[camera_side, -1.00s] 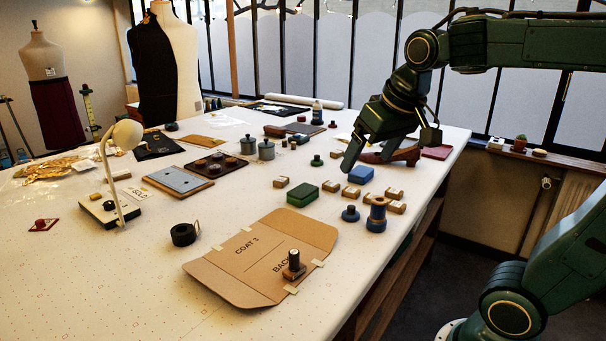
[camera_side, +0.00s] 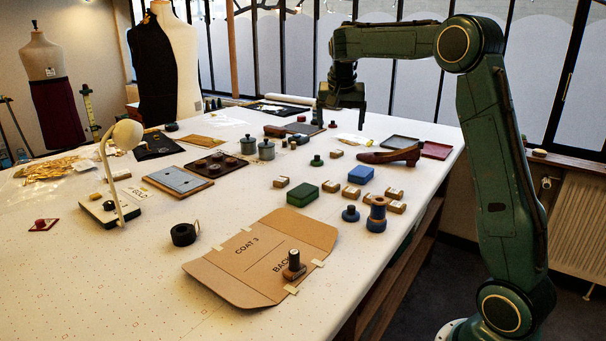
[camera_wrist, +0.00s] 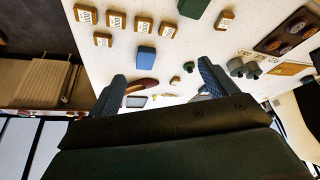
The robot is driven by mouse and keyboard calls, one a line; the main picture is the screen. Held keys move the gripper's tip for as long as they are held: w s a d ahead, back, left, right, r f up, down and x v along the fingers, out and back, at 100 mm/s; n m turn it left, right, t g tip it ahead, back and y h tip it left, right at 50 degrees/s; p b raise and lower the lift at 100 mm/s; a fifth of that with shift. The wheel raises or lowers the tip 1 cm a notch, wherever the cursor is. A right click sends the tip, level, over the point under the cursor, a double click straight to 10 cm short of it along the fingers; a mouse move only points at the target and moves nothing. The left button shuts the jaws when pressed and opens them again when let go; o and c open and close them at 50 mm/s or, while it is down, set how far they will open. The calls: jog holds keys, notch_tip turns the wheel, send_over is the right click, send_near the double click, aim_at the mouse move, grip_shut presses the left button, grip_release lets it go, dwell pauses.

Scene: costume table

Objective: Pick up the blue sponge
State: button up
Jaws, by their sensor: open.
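The blue sponge (camera_side: 360,174) is a small block lying flat on the white table, among small labelled wooden blocks. It also shows in the wrist view (camera_wrist: 146,57), between the two fingers and beyond their tips. My gripper (camera_side: 341,118) is open and empty, raised over the far part of the table, behind the sponge and clear of it. Its two spread fingers show in the wrist view (camera_wrist: 162,72).
A green block (camera_side: 303,194) lies left of the sponge. A brown-red shoe (camera_side: 389,156) lies behind it, with trays behind the shoe. A blue spool (camera_side: 377,214) and a blue knob (camera_side: 350,214) stand in front. Cardboard pattern (camera_side: 240,262) lies nearer.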

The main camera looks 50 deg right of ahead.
jog(key=w+d+f+m+g, duration=0.2)
jog(key=d+f+m, duration=0.3)
jog(key=d+f, duration=0.5)
jog(key=w+d, duration=0.1)
jog(key=d, duration=0.3)
jog(key=shift+d+f, duration=0.25)
jog(key=shift+f, duration=0.1)
send_over(358, 174)
jog(key=a, duration=0.2)
jog(key=shift+d+f, duration=0.1)
jog(key=shift+f, duration=3.9)
jog(key=shift+f, duration=0.1)
jog(key=shift+x, duration=2.5)
jog(key=shift+c, duration=0.5)
jog(key=c, duration=1)
